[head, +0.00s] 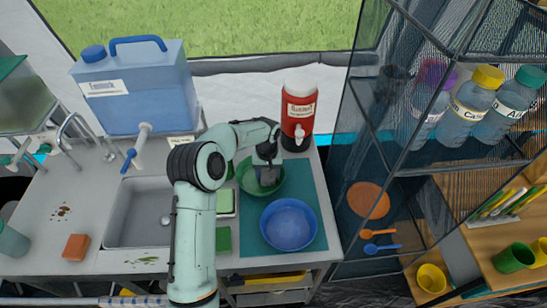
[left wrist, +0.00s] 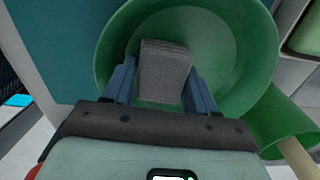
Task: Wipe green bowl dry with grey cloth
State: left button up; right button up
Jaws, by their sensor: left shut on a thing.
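The green bowl (head: 276,186) stands on the teal mat (head: 303,170) right of the sink. In the left wrist view the bowl (left wrist: 237,50) fills the upper middle, its opening facing the camera. My left gripper (head: 267,181) is over the bowl, its fingertips within the rim. It is shut on the grey cloth (left wrist: 163,68), a folded block between the two fingers. The cloth lies inside the bowl's outline. I cannot tell whether it touches the bowl's inner surface. My right gripper is not in view.
A blue bowl (head: 288,224) stands just in front of the green bowl. A red dispenser (head: 299,115) is behind it. The sink (head: 139,212) is to the left, a blue water container (head: 137,84) behind the sink. A shelf rack (head: 400,170) stands on the right.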

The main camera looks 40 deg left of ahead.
pick_arm(q)
jog(key=r, duration=0.1)
jog(key=r+p, duration=0.1)
jog(key=r, duration=0.1)
jog(key=shift+s+a+r, duration=0.15)
jog(key=shift+a+r, duration=0.1)
jog(key=shift+r, duration=0.1)
notch_tip(320, 180, up, 2)
jog(key=shift+r+p, duration=0.1)
jog(key=shift+p, duration=0.5)
jog(key=shift+r, duration=0.3)
jog(key=shift+s+r, duration=0.1)
jog(key=shift+r, duration=0.7)
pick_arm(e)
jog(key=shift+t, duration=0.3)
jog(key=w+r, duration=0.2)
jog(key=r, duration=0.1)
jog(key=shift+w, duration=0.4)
